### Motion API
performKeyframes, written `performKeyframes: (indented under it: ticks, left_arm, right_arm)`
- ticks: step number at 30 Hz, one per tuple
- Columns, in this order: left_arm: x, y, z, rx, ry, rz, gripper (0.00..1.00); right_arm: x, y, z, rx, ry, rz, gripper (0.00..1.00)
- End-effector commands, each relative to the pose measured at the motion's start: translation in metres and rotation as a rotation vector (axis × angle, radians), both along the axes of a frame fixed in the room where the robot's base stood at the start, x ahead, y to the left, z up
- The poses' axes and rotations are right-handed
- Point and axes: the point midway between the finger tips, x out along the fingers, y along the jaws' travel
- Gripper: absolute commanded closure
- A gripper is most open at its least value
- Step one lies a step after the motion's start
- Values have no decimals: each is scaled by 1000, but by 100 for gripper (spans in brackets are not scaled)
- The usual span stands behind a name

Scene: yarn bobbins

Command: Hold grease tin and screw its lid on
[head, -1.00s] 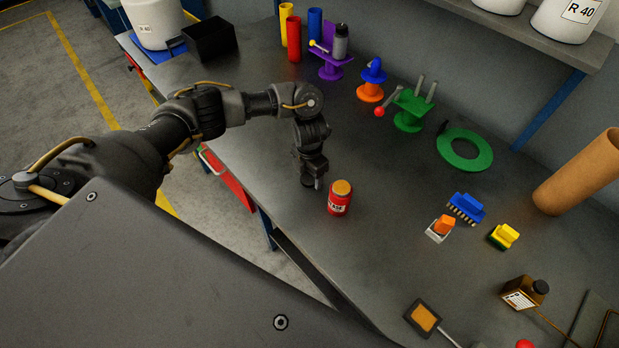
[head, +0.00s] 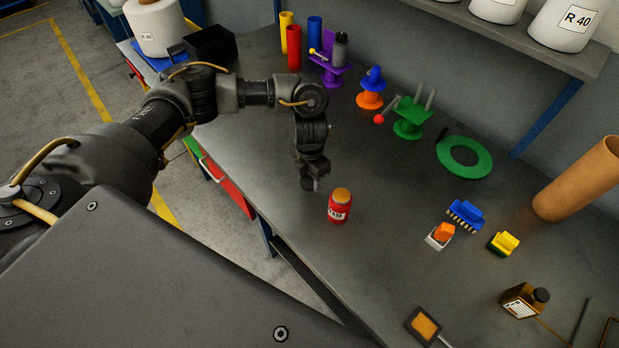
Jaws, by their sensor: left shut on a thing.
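The red grease tin (head: 339,212) with a pale label stands upright on the workbench in the head view. Its top shows a rounded orange-brown surface. My left gripper (head: 314,185) points down just left of the tin, apart from it. It is shut on a small greyish piece at its fingertips, seemingly the lid, too small and dark to make out clearly. No other lid shows on the bench. My right gripper is not in view.
Blue (head: 465,214) and yellow (head: 503,243) brushes and an orange-topped piece (head: 440,235) lie right of the tin. Coloured spools and a green ring (head: 464,157) line the back. The bench around the tin is clear.

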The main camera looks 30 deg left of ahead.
Motion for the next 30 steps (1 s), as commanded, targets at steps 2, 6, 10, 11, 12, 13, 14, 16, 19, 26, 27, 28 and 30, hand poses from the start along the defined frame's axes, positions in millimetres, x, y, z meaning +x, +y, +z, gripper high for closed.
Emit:
performKeyframes:
  ticks: [2, 6, 10, 11, 12, 13, 14, 16, 19, 26, 27, 28, 30]
  left_arm:
    - [-10, -8, 22, 0, -6, -9, 72]
    - [-33, -23, 42, 0, -4, -10, 72]
    - [-56, -38, 53, 0, -4, -10, 72]
    - [-61, -41, 56, 0, -3, -9, 72]
    - [-67, -45, 59, 0, -4, -8, 72]
    - [-71, -48, 61, 0, -4, -7, 72]
    - [-75, -50, 63, 0, -3, -7, 72]
    - [-83, -55, 67, 0, -3, -7, 72]
    - [-91, -60, 71, 0, -3, -4, 72]
    - [-100, -65, 76, 1, -1, -1, 72]
    - [-100, -66, 76, 1, -1, 0, 72]
    - [-100, -66, 76, 1, -1, 0, 72]
    - [-100, -66, 77, 1, -1, 1, 72]
  right_arm:
    - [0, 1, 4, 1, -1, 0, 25]
    - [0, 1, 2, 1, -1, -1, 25]
    - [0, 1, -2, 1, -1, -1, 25]
    - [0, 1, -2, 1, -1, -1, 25]
    - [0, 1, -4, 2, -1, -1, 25]
    - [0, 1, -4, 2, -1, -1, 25]
    - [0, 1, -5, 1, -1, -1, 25]
    - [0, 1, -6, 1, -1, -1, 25]
    - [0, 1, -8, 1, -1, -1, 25]
    - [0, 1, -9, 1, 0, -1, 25]
    - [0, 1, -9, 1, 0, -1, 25]
    - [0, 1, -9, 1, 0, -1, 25]
    - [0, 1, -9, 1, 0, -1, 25]
